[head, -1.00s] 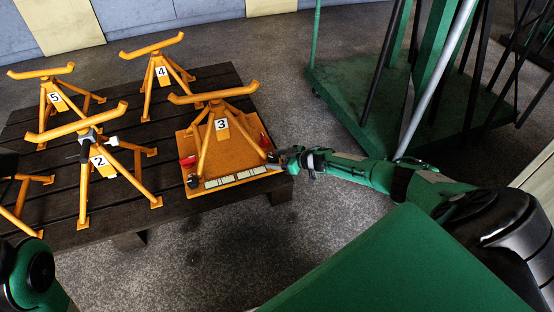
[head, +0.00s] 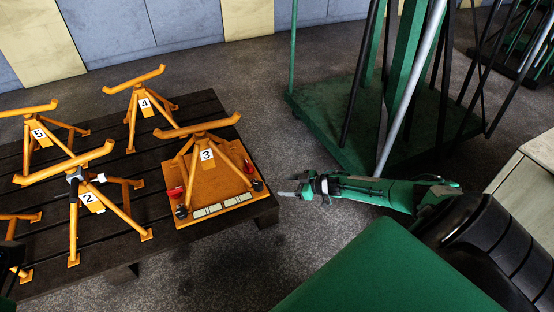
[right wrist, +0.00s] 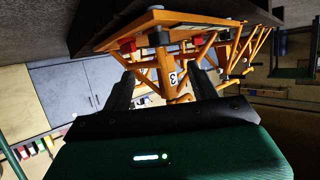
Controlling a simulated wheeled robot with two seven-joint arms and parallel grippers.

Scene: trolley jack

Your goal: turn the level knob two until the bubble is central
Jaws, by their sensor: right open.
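An orange levelling plate (head: 215,180) carries an orange stand labelled 3 (head: 206,155). Two pale level vials (head: 222,207) lie along its front edge; the bubbles are too small to read. A black knob (head: 181,211) sits at the plate's front left corner and another black knob (head: 258,186) at its front right; I cannot tell which is knob two. My right gripper (head: 284,194) is open and empty, to the right of the right knob and apart from it. In the right wrist view its open fingers (right wrist: 164,80) frame the plate and stand beyond.
Orange stands labelled 2 (head: 88,197), 4 (head: 146,107) and 5 (head: 38,133) stand on the dark slatted table (head: 150,255). Red pieces (head: 174,192) sit at the plate's side. A green wheeled frame (head: 330,130) stands behind my right arm. Floor in front is clear.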

